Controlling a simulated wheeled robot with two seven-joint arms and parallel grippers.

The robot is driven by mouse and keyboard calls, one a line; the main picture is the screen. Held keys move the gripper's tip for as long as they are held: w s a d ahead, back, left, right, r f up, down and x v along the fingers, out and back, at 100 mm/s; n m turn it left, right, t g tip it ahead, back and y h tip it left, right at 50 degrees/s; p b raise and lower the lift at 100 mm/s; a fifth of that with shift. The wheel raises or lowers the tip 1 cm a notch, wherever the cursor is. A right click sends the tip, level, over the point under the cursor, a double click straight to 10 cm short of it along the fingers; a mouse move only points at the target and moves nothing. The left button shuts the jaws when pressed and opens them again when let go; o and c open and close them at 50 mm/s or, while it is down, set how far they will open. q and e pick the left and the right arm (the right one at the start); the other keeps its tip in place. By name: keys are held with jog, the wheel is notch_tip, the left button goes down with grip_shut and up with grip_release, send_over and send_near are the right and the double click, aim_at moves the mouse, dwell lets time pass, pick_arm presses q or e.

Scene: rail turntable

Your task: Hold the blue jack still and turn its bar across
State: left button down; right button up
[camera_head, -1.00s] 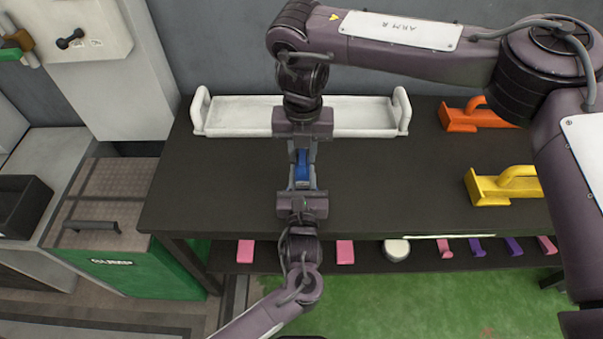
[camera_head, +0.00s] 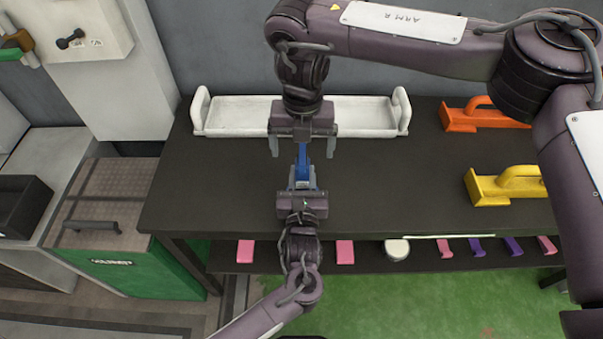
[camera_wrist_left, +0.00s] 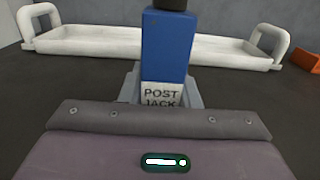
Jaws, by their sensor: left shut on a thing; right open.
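The blue jack (camera_head: 301,174) stands over the dark table, near the middle of the head view. In the left wrist view it is an upright blue post (camera_wrist_left: 167,45) with a white "POST JACK" label and a dark piece at its cut-off top. My left gripper (camera_head: 302,184) is shut on its lower part, with grey fingers on either side. My right gripper (camera_head: 303,153) is open just beyond the jack, its two fingers spread wide to left and right, apart from it. I cannot make out clearly which way the bar points.
A white tray (camera_head: 225,128) with end handles lies at the back of the table (camera_head: 400,190). An orange block (camera_head: 463,122) and a yellow block (camera_head: 487,190), both handled, sit at the right. A lower shelf holds several small pink and purple pieces. The table's left part is clear.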

pick_arm(q)
jog(key=shift+f, duration=0.1)
pick_arm(e)
jog(key=shift+r, duration=3.3)
pick_arm(q)
jog(key=c, duration=1)
grip_release()
